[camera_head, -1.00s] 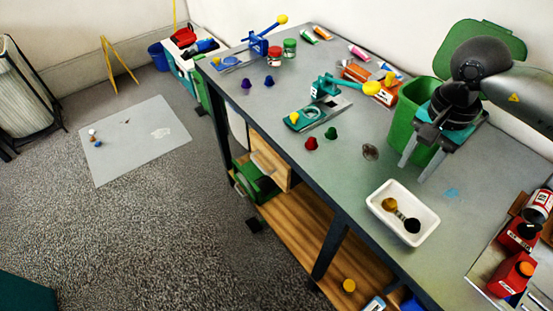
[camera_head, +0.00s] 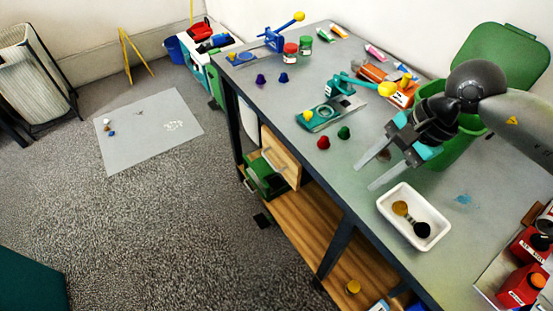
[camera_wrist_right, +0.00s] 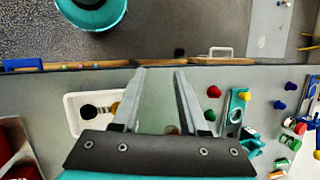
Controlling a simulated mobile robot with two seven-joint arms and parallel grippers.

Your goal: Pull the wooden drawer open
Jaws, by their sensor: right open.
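The wooden drawer (camera_head: 284,160) is under the workbench, its light wood front showing below the tabletop edge with a pale handle (camera_head: 268,157) on it. In the right wrist view a pale handle (camera_wrist_right: 220,49) stands out beyond the bench edge, ahead and to the right. How far the drawer is out I cannot tell. My right gripper (camera_head: 364,178) is open and empty above the tabletop, well apart from the drawer, its fingers pointing toward the bench's front edge. Its fingers (camera_wrist_right: 160,75) also show in the right wrist view. My left gripper is not in view.
A white tray (camera_head: 386,207) lies close beside the right gripper. A green bin (camera_head: 460,150) stands behind it. Red and green knobs (camera_head: 323,142) and a teal clamp fixture (camera_head: 327,114) are on the bench (camera_head: 300,100). A green crate (camera_head: 262,178) is below the drawer.

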